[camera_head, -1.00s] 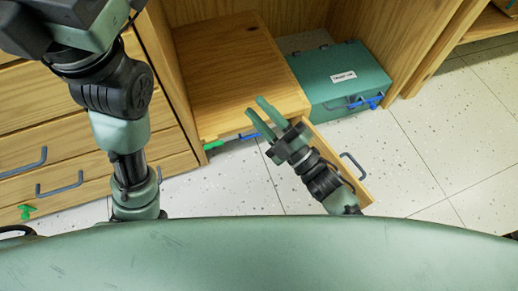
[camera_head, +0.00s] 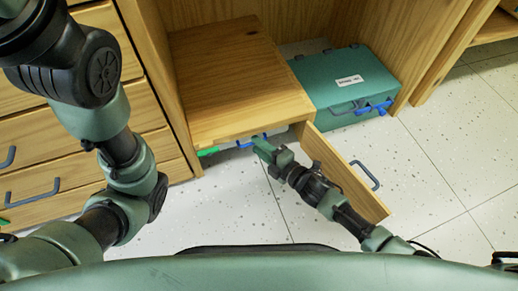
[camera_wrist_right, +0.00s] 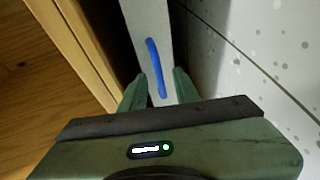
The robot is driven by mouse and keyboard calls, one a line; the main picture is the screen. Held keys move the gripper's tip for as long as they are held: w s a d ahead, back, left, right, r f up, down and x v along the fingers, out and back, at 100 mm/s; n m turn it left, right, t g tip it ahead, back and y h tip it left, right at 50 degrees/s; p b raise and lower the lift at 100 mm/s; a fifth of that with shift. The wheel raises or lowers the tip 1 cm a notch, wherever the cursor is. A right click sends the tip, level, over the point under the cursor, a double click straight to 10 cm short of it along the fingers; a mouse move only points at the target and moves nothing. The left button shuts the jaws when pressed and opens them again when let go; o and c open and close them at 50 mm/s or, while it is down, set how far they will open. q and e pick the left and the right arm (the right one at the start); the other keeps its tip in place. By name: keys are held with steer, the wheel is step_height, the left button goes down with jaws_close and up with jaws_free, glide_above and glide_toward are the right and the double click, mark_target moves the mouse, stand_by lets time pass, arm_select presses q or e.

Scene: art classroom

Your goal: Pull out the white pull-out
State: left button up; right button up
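The white pull-out (camera_wrist_right: 142,18) shows in the right wrist view as a narrow white front with a blue handle (camera_wrist_right: 155,68). In the head view the blue handle (camera_head: 249,141) shows low under the front edge of the wooden cabinet top, and the white front is mostly hidden. My right gripper (camera_head: 257,142) points at this handle. In the wrist view its two fingers (camera_wrist_right: 159,84) are apart, one on each side of the handle's lower end. I cannot tell whether they touch it.
An open wooden door (camera_head: 345,172) with a grey-blue handle stands right of my right arm. A teal case (camera_head: 322,73) sits behind it on the floor. A green handle (camera_head: 208,151) lies left of the blue one. Wooden drawers (camera_head: 42,172) are at left.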

steer(key=shift+w+a, duration=0.1)
jaws_close()
stand_by(1.4)
